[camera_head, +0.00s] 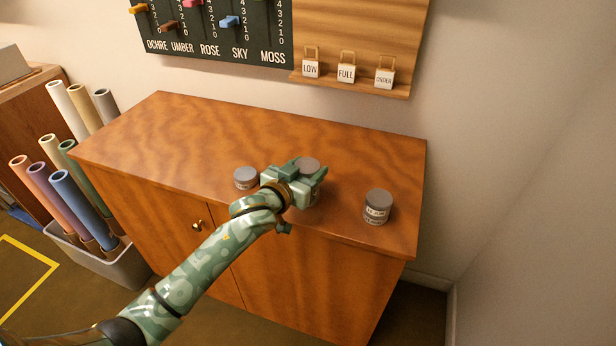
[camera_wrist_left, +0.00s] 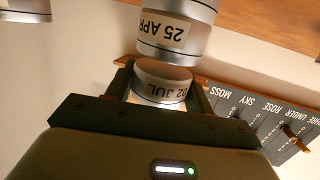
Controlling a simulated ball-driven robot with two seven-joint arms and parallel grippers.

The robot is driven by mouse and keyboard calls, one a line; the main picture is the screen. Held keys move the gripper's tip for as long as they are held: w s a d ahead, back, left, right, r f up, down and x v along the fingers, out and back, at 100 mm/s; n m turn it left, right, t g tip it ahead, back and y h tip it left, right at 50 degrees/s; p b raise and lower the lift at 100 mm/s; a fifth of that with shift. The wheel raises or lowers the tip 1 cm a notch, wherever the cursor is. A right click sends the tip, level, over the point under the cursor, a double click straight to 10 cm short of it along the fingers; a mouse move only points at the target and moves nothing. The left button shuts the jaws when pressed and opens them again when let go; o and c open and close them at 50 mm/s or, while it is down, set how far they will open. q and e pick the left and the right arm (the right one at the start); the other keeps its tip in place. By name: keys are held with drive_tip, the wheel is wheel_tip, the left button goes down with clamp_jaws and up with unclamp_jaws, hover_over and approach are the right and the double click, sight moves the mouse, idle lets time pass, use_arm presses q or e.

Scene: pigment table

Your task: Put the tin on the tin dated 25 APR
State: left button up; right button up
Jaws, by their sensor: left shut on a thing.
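My left gripper (camera_head: 310,176) is shut on a small grey tin (camera_head: 309,164) above the front of the cabinet top. The wrist view, which is upside down, shows this held tin (camera_wrist_left: 162,82) between the fingers, with a label that seems to read 02 JUL. The tin dated 25 APR (camera_wrist_left: 175,28) shows right beyond it, lower in the room. In the head view this tin (camera_head: 316,198) is mostly hidden under the gripper. The held tin is over it or very close; I cannot tell whether they touch. My right gripper is not in view.
On the wooden cabinet (camera_head: 180,135), one grey tin (camera_head: 245,178) stands left of the gripper and another (camera_head: 378,207) stands right, near the front edge. The cabinet top behind is clear. A bin of rolled tubes (camera_head: 125,262) stands left; a board (camera_head: 220,35) hangs behind.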

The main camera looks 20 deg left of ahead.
use_arm(q)
drive_tip(key=shift+f, duration=0.75)
drive_tip(key=shift+r, duration=0.2)
drive_tip(key=o, duration=1)
drive_tip(key=shift+f, duration=0.1)
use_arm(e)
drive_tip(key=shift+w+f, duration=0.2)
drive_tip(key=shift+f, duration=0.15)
use_arm(q)
drive_tip(key=shift+r, duration=0.2)
drive_tip(key=p+v, duration=0.3)
drive_tip(key=v, duration=0.9)
drive_tip(key=shift+p, duration=0.4)
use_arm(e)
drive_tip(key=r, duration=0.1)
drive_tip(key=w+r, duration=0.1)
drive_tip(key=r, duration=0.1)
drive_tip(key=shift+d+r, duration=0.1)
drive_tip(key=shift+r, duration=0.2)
use_arm(q)
drive_tip(key=shift+f, duration=0.15)
